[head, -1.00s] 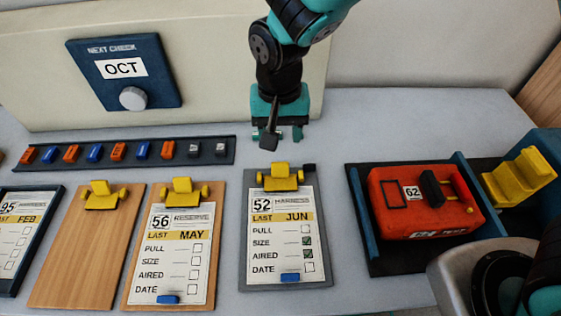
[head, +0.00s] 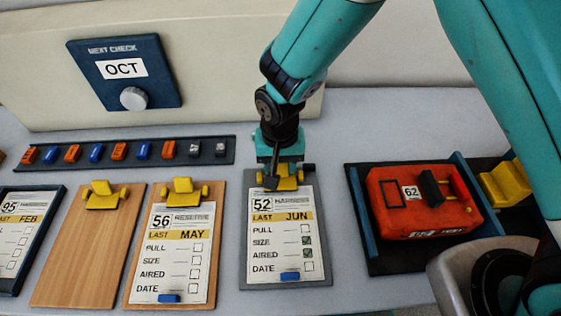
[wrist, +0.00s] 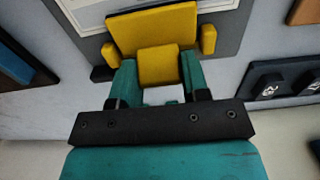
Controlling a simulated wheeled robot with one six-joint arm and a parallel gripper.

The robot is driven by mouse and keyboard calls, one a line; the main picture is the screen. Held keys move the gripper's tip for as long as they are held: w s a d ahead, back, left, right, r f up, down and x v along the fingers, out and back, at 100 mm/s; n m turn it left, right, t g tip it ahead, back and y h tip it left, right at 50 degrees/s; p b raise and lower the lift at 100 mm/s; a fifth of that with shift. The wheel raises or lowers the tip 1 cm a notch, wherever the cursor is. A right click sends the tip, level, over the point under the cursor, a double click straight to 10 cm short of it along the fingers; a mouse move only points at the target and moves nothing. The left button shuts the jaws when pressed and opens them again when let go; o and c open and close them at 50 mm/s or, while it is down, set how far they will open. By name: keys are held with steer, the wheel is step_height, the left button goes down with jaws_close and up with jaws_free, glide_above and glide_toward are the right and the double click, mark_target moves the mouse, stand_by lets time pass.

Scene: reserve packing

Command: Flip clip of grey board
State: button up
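The grey board (head: 257,284) lies on the bench with a white card (head: 260,254) reading 52 and LAST JUN. Size and aired are ticked on the card. A small blue marker (head: 290,276) sits at the card's lower edge. The yellow clip (head: 283,184) at the board's top is partly hidden by my gripper (head: 281,171) in the head view. In the wrist view, my gripper (wrist: 159,72) has its teal fingers on both sides of the yellow clip's tab (wrist: 159,66). They appear to touch it on both sides.
Two wooden boards with yellow clips (head: 102,195) (head: 182,191) lie to the left. A strip of coloured pieces (head: 220,158) runs behind them. A red box (head: 415,204) in a dark tray stands to the right. A panel (head: 150,90) reads OCT. Bench between grey board and tray is clear.

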steer(key=shift+c, duration=1)
steer(key=shift+w+g+p, duration=0.3)
steer(key=shift+g+p, duration=0.3)
steer(key=shift+p, duration=0.05)
steer(key=shift+w+f+g+p, duration=0.1)
steer(key=shift+f+g+p, duration=0.2)
steer(key=shift+g, duration=0.7)
steer(key=o, duration=0.6)
steer(key=shift+o, duration=0.2)
steer(key=shift+r, duration=0.1)
steer(key=b+v, duration=0.1)
steer(key=v, duration=1.6)
steer(key=shift+r, duration=0.2)
